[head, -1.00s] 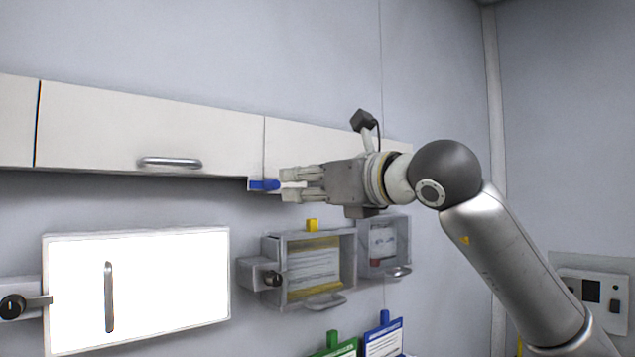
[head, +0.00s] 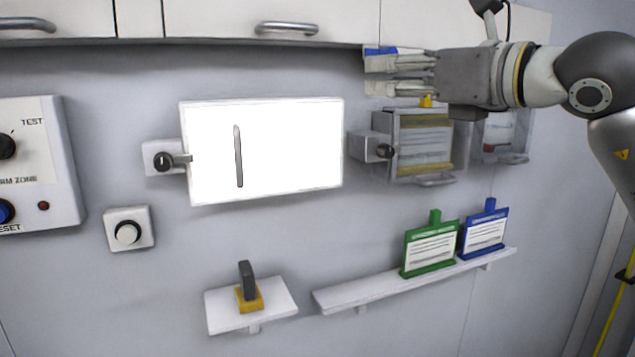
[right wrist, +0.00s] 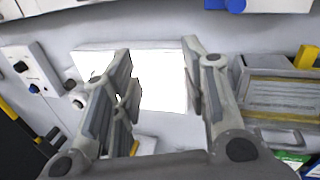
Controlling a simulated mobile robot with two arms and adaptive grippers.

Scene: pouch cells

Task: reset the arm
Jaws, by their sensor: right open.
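My right gripper (head: 372,76) comes in from the right in the head view, level with the underside of the wall cabinets. Its two fingers (right wrist: 160,85) stand wide apart in the right wrist view, with nothing between them. A blue piece (head: 381,50) on a light holder at the cabinet's lower edge shows just above the fingers; it is also at the top of the right wrist view (right wrist: 236,5), apart from the fingers. My left gripper is in neither view.
A bright white panel (head: 290,150) with a handle is on the wall. Right of it are a clear-fronted box (head: 423,152) and a second box. Below, a shelf (head: 345,294) bears a green and a blue card; a small shelf (head: 222,312) bears a yellow-based block. A control box (head: 35,165) is at left.

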